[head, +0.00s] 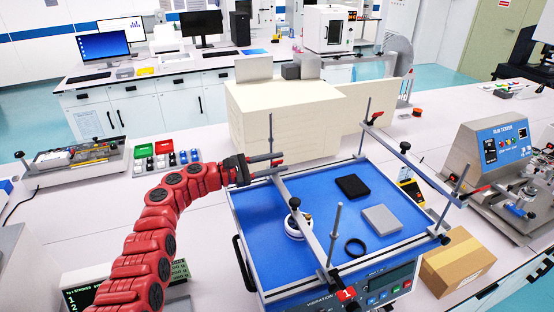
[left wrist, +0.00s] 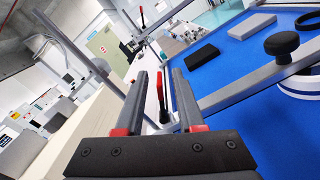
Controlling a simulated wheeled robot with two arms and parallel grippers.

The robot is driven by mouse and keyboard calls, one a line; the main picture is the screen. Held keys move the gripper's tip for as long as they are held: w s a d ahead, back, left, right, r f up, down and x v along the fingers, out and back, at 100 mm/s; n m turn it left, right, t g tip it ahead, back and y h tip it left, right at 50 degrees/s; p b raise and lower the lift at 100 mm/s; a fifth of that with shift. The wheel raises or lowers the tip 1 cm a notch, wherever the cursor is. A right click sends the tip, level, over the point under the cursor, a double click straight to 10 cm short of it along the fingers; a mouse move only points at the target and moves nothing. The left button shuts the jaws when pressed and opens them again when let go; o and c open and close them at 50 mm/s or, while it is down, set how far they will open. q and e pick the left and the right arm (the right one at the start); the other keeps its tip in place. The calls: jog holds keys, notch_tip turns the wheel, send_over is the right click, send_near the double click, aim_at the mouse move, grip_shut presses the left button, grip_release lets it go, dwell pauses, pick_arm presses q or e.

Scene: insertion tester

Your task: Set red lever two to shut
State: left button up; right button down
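A red lever (head: 277,163) sits at the back left corner of the blue vibration table (head: 318,188), at the end of a grey clamp bar. No number can be read on it. My left gripper (head: 279,159) is at this lever, with its fingers pointing right. In the left wrist view, the red lever (left wrist: 160,92) shows between the two spread fingers of the left gripper (left wrist: 160,78), with a gap visible on both sides. The fingers are open, and whether either touches the lever cannot be told. My right gripper is not in view.
Other red levers are at the front bar (head: 345,294) marked 1, the back right (head: 375,117) and the right (head: 478,190). Upright rods (head: 335,222) rise from the bars. A black block (head: 352,187) and a grey block (head: 382,219) lie on the blue top. A cream box (head: 285,118) stands behind.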

pick_arm(q)
jog(key=shift+w+d+f, duration=0.1)
jog(key=shift+w+d, duration=0.05)
jog(key=shift+d, duration=0.1)
grip_shut()
